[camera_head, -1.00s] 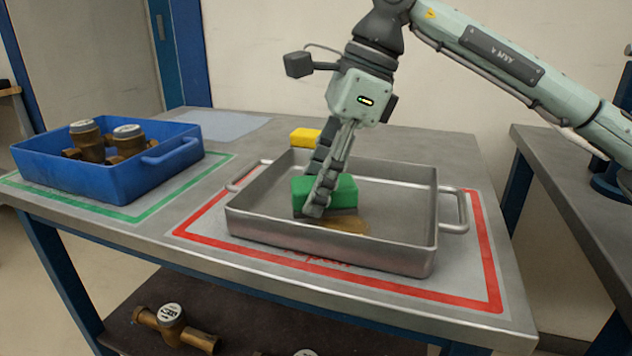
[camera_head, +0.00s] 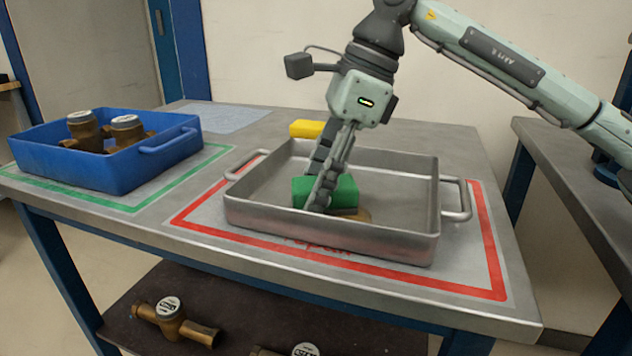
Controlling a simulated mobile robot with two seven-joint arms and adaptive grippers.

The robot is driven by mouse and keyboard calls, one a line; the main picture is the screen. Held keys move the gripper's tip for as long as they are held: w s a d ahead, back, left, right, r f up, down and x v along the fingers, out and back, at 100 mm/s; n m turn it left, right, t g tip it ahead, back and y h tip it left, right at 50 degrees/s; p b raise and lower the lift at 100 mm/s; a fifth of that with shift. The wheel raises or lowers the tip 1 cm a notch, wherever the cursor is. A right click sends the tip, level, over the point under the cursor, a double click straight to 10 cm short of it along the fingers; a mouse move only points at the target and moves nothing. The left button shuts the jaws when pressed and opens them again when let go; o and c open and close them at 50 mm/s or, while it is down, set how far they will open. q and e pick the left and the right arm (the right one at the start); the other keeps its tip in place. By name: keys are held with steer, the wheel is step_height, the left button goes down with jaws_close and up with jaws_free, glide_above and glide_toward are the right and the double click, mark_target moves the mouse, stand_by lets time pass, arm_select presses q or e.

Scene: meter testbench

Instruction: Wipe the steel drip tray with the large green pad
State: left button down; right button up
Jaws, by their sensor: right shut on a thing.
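The steel drip tray (camera_head: 390,242) sits on the bench inside a red-outlined rectangle, with a handle at each side. My right gripper (camera_head: 321,201) reaches down into the tray and is shut on the large green pad (camera_head: 341,191). The pad is low in the tray, toward its front wall; whether it touches the floor I cannot tell. A brownish stain (camera_head: 358,215) shows on the tray floor beside the pad, partly hidden by the pad and the front wall. My left gripper does not show.
A small yellow pad (camera_head: 306,129) lies behind the tray. A blue crate (camera_head: 95,173) with brass meters stands in a green outline at left. A grey-blue sheet (camera_head: 220,118) lies at the back. Brass meters (camera_head: 178,322) rest on the lower shelf. Another bench (camera_head: 560,165) stands at right.

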mark_target(345, 186)
steer(key=shift+s+d+b, duration=0.25)
steer(key=shift+s+d, duration=0.05)
steer(key=shift+d, duration=0.55)
steer(key=shift+s+d+b, duration=0.25)
steer(key=shift+d, duration=0.6)
steer(key=shift+f, duration=0.1)
steer(key=shift+w+a+f, duration=0.1)
steer(key=shift+w+a, duration=0.15)
steer(key=shift+a, duration=0.65)
steer(key=shift+w+a+f, duration=0.1)
steer(key=shift+w+a, duration=0.15)
steer(key=shift+a, duration=0.6)
steer(key=shift+d, duration=0.1)
